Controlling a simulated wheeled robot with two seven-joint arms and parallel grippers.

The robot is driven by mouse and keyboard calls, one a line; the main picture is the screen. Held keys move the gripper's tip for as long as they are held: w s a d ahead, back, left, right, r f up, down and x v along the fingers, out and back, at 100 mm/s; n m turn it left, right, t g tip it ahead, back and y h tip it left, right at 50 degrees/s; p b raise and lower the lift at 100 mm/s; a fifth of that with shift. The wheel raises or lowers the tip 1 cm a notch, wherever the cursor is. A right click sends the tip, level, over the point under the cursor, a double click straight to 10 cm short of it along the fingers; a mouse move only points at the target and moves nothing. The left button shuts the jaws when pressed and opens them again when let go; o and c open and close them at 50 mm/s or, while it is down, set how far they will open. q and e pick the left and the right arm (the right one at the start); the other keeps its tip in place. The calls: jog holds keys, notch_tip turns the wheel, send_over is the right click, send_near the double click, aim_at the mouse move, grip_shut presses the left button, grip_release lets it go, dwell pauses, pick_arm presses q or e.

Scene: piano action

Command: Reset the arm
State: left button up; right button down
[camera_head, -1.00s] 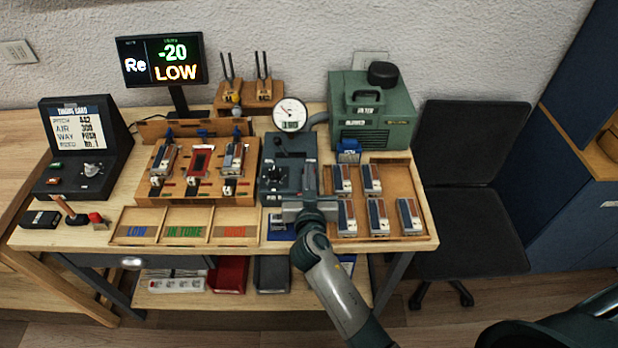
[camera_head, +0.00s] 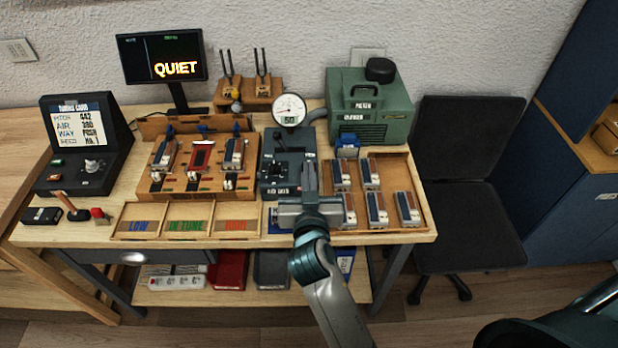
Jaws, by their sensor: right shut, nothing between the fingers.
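My right gripper (camera_head: 309,178) is shut and empty. Its arm comes up from the bottom of the view, and its fingers point toward the back of the table. It hangs between the dark control box (camera_head: 283,150) and the wooden tray (camera_head: 427,212) of reed blocks, covering part of the tray's left side. I cannot tell its exact height above the table. My left gripper is not in view.
A monitor (camera_head: 161,57) reads QUIET. A round gauge (camera_head: 289,110) stands behind the control box, left of a green machine (camera_head: 369,107). A wooden fixture (camera_head: 197,185) holds several reed blocks. Sorting bins (camera_head: 185,206) in front look empty. A chair (camera_head: 466,210) stands right.

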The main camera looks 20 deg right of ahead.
jog(key=shift+s+r, duration=0.15)
jog(key=shift+s, duration=0.35)
jog(key=shift+a, duration=0.1)
